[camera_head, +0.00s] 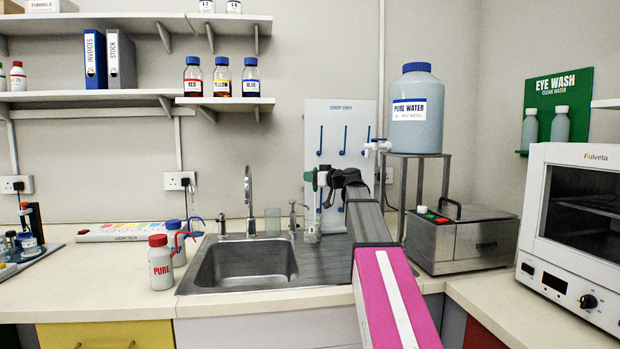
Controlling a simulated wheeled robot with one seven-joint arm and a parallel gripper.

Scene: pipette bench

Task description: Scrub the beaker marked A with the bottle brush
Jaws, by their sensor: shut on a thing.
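My gripper (323,180), small and dark at the end of my arm, is over the sink's right side, in front of the white drying board. It is shut on a thin upright thing with a pale and green upper part, seemingly the bottle brush (314,181); its lower end is hard to make out. Below it, a small clear glass vessel (312,232) stands near the sink's back right edge. I cannot tell whether the brush reaches into it. Another clear glass (273,222) stands behind the basin. No letter A is readable on either.
The steel sink (240,262) has a tall tap (249,200) behind it. Wash bottles (160,262) stand at its left. The drying board (340,125) has blue pegs. A pure water tank (416,112) on a stand and a steel box (462,240) are at the right. The left counter front is clear.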

